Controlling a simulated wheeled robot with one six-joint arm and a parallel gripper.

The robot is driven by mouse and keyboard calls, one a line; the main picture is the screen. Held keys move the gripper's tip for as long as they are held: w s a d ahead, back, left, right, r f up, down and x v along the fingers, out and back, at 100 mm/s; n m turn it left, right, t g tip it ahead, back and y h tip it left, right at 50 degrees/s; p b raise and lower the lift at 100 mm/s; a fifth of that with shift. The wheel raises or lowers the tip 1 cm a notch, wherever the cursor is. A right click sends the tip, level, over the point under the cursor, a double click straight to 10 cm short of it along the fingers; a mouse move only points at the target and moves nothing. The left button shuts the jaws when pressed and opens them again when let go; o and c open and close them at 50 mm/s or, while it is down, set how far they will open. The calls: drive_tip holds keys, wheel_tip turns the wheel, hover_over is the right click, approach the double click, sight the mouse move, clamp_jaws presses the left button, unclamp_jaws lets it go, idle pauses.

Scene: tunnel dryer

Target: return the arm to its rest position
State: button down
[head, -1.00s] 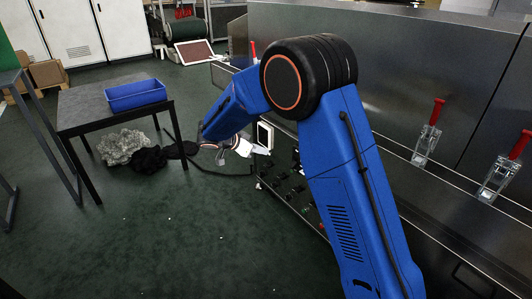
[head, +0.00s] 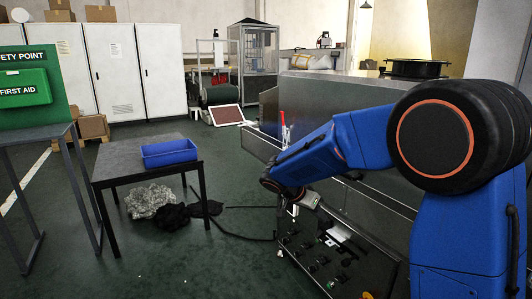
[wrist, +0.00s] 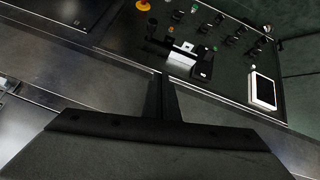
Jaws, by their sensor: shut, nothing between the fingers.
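My blue arm comes in from the right in the head view, with its elbow high and its forearm reaching left and down. My gripper (head: 294,210) is at the forearm's end, small and partly hidden, above the front of the dryer's control panel (head: 318,262). In the wrist view my gripper (wrist: 163,92) shows as dark fingers close together, shut, with nothing held. Beyond it lies the control panel (wrist: 222,50) with knobs, buttons and a white-framed screen (wrist: 263,90).
The metal dryer housing (head: 355,110) stands close behind and beside the arm. A dark table (head: 115,160) with a blue bin (head: 169,153) stands at left, with grey and black heaps on the floor by it.

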drive_tip(key=s+d+r+n+y, duration=0.25)
drive_tip(key=s+d, duration=0.25)
drive_tip(key=s, duration=0.5)
drive_tip(key=s+d+r+n+y, duration=0.15)
drive_tip(key=s+d+r, duration=0.3)
drive_tip(key=s, duration=0.65)
drive_tip(key=s+f+n+y, duration=0.1)
drive_tip(key=s+n, duration=0.2)
drive_tip(key=s, duration=0.5)
drive_tip(key=s+f+n+t+y, duration=0.1)
drive_tip(key=s+n+y, duration=0.1)
drive_tip(key=s, duration=0.7)
drive_tip(key=shift+d+f+n, duration=0.35)
drive_tip(key=shift+f+n, duration=0.05)
drive_tip(key=shift+s, duration=0.1)
